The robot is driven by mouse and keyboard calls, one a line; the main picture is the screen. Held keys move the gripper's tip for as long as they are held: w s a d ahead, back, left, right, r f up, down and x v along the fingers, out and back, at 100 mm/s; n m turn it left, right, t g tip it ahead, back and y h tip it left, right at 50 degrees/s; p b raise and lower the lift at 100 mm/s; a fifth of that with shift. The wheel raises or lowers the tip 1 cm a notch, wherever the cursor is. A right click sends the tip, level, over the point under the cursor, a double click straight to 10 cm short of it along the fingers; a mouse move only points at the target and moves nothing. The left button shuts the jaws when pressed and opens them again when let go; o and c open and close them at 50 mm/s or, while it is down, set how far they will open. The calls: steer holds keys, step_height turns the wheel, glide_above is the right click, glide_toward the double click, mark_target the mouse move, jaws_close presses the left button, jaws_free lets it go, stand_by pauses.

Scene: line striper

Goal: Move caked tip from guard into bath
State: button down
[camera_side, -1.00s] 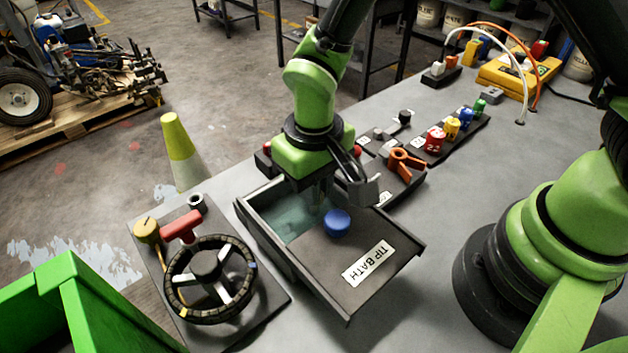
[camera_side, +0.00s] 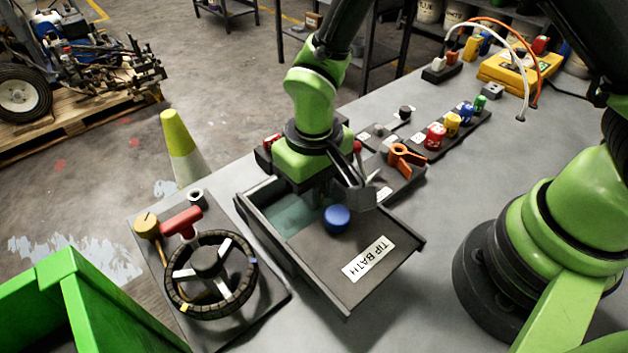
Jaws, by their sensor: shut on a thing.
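The tip bath (camera_side: 275,253) is a dark open-topped box with greenish liquid (camera_side: 293,221) at its left end. Its dark lid (camera_side: 322,258), with a blue knob (camera_side: 336,218) and a TIP BATH label, covers the right part. My gripper (camera_side: 321,194) points down over the uncovered part, just behind the blue knob. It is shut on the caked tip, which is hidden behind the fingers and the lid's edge. I cannot tell whether the tip touches the liquid. I cannot clearly pick out the guard.
A black handwheel (camera_side: 210,272) and a red handle (camera_side: 181,221) stand left of the bath. An orange handle (camera_side: 405,157) and a row of coloured knobs (camera_side: 452,124) lie behind it. A green bin (camera_side: 75,300) is at front left. The bench right of the bath is clear.

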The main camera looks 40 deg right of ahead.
steer(key=shift+f, duration=0.45)
steer(key=c, duration=1)
jaws_free()
steer(key=shift+r, duration=0.15)
steer(key=shift+r, duration=0.25)
steer(key=shift+o, duration=0.7)
steer(key=shift+r, duration=3.15)
